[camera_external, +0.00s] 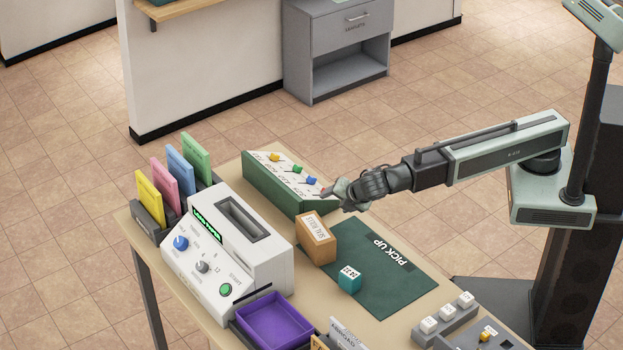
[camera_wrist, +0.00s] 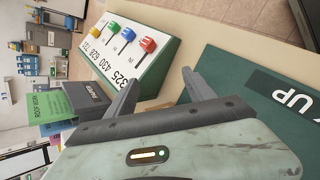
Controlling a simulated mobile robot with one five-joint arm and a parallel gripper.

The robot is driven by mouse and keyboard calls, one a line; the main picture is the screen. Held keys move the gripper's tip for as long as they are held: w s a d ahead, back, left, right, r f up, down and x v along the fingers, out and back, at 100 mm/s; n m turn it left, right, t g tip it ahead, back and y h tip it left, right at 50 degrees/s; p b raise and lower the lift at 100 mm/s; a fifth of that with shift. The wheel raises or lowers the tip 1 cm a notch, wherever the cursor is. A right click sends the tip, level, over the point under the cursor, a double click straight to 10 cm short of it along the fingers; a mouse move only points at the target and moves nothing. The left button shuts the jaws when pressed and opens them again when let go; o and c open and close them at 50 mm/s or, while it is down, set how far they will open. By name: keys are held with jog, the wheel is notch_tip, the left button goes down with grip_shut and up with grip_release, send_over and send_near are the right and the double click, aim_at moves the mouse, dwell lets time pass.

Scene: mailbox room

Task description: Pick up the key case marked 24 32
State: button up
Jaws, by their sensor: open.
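A small teal case (camera_external: 349,278) with a white top label, which seems to read 24 32, sits on the dark green PICK UP mat (camera_external: 385,290) on the table. It does not show in the wrist view. My gripper (camera_external: 332,194) is at the right end of the green sloped rack (camera_external: 268,185), behind the teal case and above the table. In the wrist view my gripper (camera_wrist: 160,80) has its fingers apart with nothing held between them. The rack's coloured keys (camera_wrist: 128,34) are ahead of the fingers there.
A brown box (camera_external: 315,240) with a white label stands between the rack and the teal case. A white machine (camera_external: 225,255) with knobs is at left, and a purple tray (camera_external: 275,322) is in front. Coloured folders (camera_external: 175,185) stand at far left. The mat's right part is clear.

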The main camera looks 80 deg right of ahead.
aim_at(343, 272)
jog(key=s+a+n+t+b, duration=0.1)
jog(key=a+n+b, duration=0.1)
jog(key=a, duration=0.4)
jog(key=s+a+f+n+t+b, duration=0.1)
jog(key=a+n+t+b, duration=0.1)
jog(key=a+n, duration=0.2)
jog(key=s+a+n+t+b, duration=0.1)
jog(key=a+n, duration=0.2)
jog(key=a, duration=0.7)
jog(key=shift+s+a+f+t+h+b, duration=0.15)
jog(key=shift+s+t+h+b, duration=0.15)
jog(key=shift+s+h+b, duration=0.1)
jog(key=s+a+n+b, duration=0.1)
jog(key=s+a, duration=0.1)
jog(key=s+a+f+n, duration=0.1)
jog(key=s+a, duration=0.1)
jog(key=s+a+n+b, duration=0.1)
jog(key=s+a+n, duration=0.1)
jog(key=a, duration=0.1)
jog(key=shift+f+h+b, duration=0.25)
jog(key=shift+h+b, duration=0.05)
jog(key=shift+b, duration=0.05)
jog(key=shift+r, duration=0.15)
jog(key=b+x, duration=0.3)
jog(key=x, duration=0.5)
grip_shut()
